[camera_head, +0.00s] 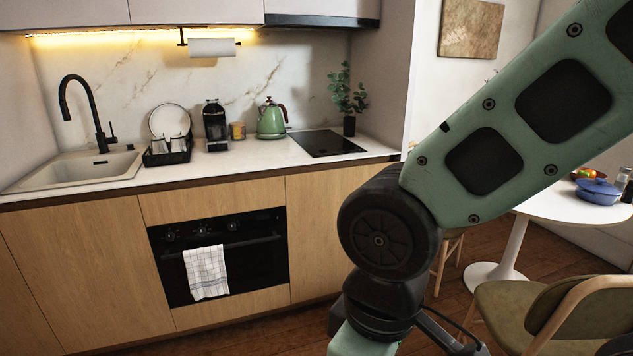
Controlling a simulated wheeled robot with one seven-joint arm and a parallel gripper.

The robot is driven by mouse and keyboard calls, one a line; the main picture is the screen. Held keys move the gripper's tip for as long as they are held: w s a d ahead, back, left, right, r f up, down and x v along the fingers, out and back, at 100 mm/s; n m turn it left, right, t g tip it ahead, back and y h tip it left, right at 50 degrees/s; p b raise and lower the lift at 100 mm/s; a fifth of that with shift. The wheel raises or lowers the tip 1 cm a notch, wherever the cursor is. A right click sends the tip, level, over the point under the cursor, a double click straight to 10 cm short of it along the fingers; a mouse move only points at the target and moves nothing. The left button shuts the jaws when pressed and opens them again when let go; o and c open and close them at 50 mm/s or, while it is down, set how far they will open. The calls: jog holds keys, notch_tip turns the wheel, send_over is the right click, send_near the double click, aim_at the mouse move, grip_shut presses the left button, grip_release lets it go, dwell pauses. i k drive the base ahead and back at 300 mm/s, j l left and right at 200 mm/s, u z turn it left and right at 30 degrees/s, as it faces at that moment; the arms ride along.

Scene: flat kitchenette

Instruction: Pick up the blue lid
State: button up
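A blue pot (597,197) stands on the round white table at the right of the head view. Its blue lid (599,185) appears to sit on top of it, but it is small here and the seam is hard to make out. My green and black arm crosses the right half of the view, well nearer than the pot. My gripper is out of the picture, so its state is hidden.
The white table (555,208) also bears a bowl of fruit (585,174) and jars (624,181). A chair (530,310) stands in front of it. At left are the counter (240,158), sink (80,168), green kettle (271,122) and oven (255,262).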

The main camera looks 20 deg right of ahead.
aim_at(600, 185)
jog(key=k+l+z, duration=0.25)
jog(key=l, duration=2.8)
jog(key=k+l+z, duration=0.2)
jog(key=l, duration=2.85)
jog(key=k+l, duration=0.1)
jog(key=l, duration=0.9)
jog(key=i+j+z, duration=0.1)
jog(key=i+z, duration=0.15)
jog(key=z, duration=0.25)
jog(key=i+j+z, duration=0.2)
jog(key=z, duration=0.3)
jog(key=i+j, duration=0.3)
jog(key=i+j+z, duration=0.15)
jog(key=i+j, duration=0.15)
jog(key=j, duration=0.15)
jog(key=i+j, duration=0.25)
jog(key=j, duration=0.15)
jog(key=i+j, duration=0.1)
jog(key=j, duration=0.2)
jog(key=i+j, duration=0.1)
jog(key=j, duration=0.15)
